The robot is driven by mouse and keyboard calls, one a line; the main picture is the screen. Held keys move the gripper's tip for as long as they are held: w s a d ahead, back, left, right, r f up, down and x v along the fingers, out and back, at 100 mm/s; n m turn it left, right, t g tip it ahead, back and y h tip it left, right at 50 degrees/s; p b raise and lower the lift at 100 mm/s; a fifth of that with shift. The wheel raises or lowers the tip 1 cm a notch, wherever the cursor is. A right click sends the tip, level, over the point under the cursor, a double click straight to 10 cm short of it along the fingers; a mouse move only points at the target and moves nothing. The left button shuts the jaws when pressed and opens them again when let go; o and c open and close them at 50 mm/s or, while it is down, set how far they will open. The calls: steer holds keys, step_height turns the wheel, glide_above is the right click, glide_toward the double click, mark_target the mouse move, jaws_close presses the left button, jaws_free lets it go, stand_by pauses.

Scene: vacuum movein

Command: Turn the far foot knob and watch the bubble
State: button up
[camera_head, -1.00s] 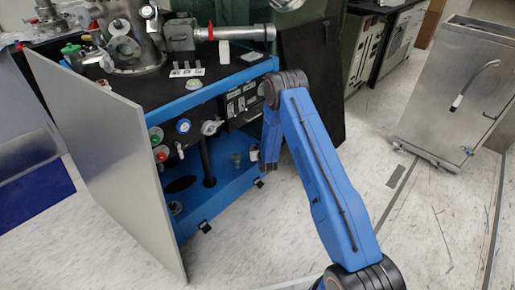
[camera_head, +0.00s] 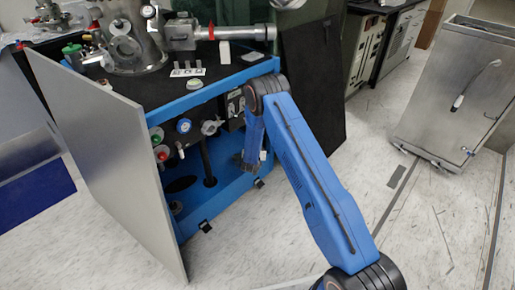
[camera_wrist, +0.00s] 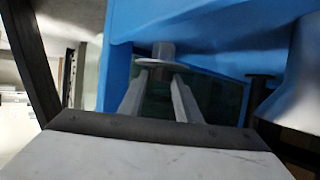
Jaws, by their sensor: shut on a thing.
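In the wrist view a grey foot knob (camera_wrist: 161,49) with a wide round flange sits under a blue frame edge. My gripper (camera_wrist: 157,76) has its two fingers on either side of it, just below the flange, shut on it. In the head view my gripper (camera_head: 249,166) hangs at the lower right of the blue-framed cart (camera_head: 218,92), and its fingertips and the knob cannot be made out there. A small round pale disc (camera_head: 194,84) lies on the black cart top; it may be the bubble level, but no bubble can be read.
A grey panel (camera_head: 105,150) stands open at the cart's left. A metal chamber (camera_head: 128,40) and tubing stand on top. Black clamps (camera_head: 205,226) are along the cart's lower edge. A steel cabinet (camera_head: 450,90) stands at right. The floor (camera_head: 410,230) between is mostly clear.

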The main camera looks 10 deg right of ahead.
steer(key=shift+a+m+g+h, duration=0.15)
steer(key=shift+m+g+h, duration=0.25)
steer(key=shift+m+h, duration=0.6)
steer(key=o, duration=1.1)
steer(key=shift+c, duration=0.2)
steer(key=shift+a, duration=0.1)
steer(key=v, duration=1.7)
steer(key=shift+a, duration=0.25)
